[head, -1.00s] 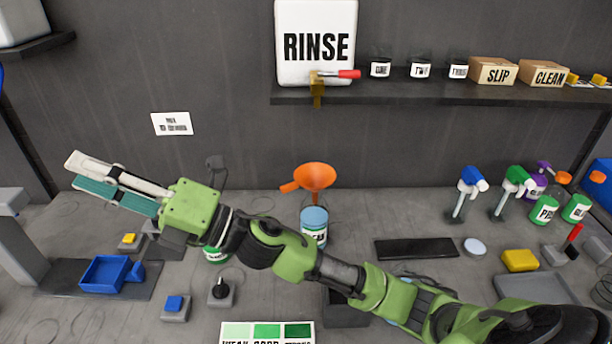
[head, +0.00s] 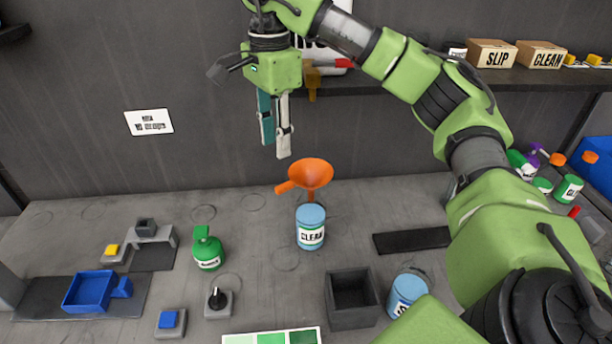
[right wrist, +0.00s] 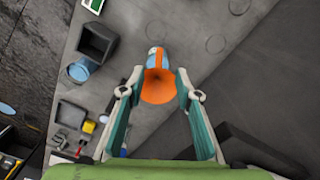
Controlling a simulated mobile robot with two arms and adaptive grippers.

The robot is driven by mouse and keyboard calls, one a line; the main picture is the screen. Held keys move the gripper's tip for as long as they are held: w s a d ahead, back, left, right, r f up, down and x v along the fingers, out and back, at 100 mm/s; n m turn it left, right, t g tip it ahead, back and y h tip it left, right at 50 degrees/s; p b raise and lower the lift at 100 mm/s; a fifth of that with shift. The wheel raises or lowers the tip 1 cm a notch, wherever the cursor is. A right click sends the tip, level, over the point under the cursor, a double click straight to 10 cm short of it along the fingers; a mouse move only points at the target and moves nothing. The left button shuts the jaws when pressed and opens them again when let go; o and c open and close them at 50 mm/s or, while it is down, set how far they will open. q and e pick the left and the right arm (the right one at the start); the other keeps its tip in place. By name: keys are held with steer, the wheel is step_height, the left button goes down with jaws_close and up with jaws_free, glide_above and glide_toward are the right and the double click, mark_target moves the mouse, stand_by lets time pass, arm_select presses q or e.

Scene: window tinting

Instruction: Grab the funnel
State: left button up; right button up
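My right gripper (head: 276,148) points down, above and a little left of the funnel in the head view. In the right wrist view, its teal and white fingers are spread apart and empty. The funnel (right wrist: 158,88) shows beyond and between the fingertips there, apart from them. My left gripper is not in view.
A green bottle (head: 208,250) stands left of the jar. A dark open box (head: 352,300) and another blue jar (head: 408,290) stand in front. A black mat (head: 411,240) lies to the right. The shelf (head: 540,83) runs along the wall above.

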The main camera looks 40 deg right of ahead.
mark_target(280, 187)
step_height(280, 187, down, 8)
steer(key=shift+b, duration=0.35)
steer(key=shift+d+f+p, duration=0.1)
steer(key=shift+f+p, duration=0.6)
steer(key=shift+f, duration=2.1)
jaws_close()
